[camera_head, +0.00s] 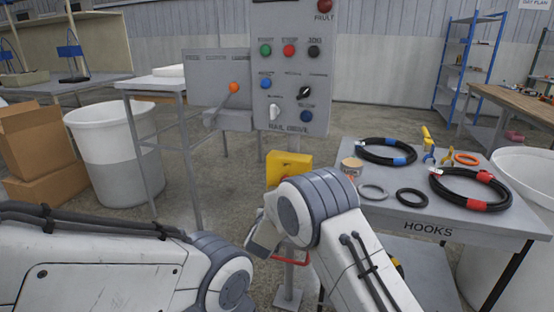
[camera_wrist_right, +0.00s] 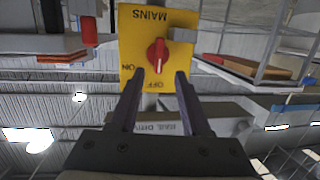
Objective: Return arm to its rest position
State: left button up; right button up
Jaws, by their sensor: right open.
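My right arm (camera_head: 325,215) comes up from the bottom, bent in front of the yellow mains switch box (camera_head: 284,166). In the right wrist view, the gripper (camera_wrist_right: 161,74) is open and empty. Its fingertips are close to the red knob (camera_wrist_right: 158,55) on the yellow box, one toward each side of the knob's lower end; I cannot tell whether they touch it. The box's lettering appears upside down there. My left arm (camera_head: 120,262) lies across the lower left; its gripper is not in view.
A grey control panel (camera_head: 292,20) with buttons stands behind the arm. At right, the hooks table (camera_head: 470,228) holds a blue-banded hose (camera_head: 387,150), a red-banded hose (camera_head: 470,188) and rings. A grey-white bin (camera_head: 112,150) and cardboard boxes (camera_head: 45,185) stand at left.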

jog(key=s+d+f+n+g+y, duration=0.1)
jog(key=s+d+g, duration=0.4)
jog(key=s, duration=0.7)
jog(key=s+d+g+y, duration=0.1)
jog(key=s+d+g, duration=0.3)
jog(key=s+d, duration=0.6)
jog(key=s+d+f+n+g+y, duration=0.1)
jog(key=s+d+g, duration=0.3)
jog(key=s, duration=1)
jog(key=s+a+r+n+g, duration=0.2)
jog(key=s+a+r+n, duration=0.15)
jog(key=s+a, duration=0.35)
jog(key=s+a+r+n+g, duration=0.1)
jog(key=s+a+r+n, duration=0.1)
jog(key=s+a+n, duration=0.35)
pick_arm(q)
notch_tip(320, 180, up, 17)
jog(key=p, duration=1.7)
jog(key=shift+r, duration=0.2)
pick_arm(e)
notch_tip(320, 180, up, 18)
jog(key=a+m, duration=0.1)
jog(key=shift+s+f+m+y, duration=0.2)
jog(key=shift+s+m+y, duration=0.15)
jog(key=shift+m+y, duration=0.05)
jog(key=shift+a, duration=0.1)
pick_arm(q)
jog(key=shift+c, duration=0.3)
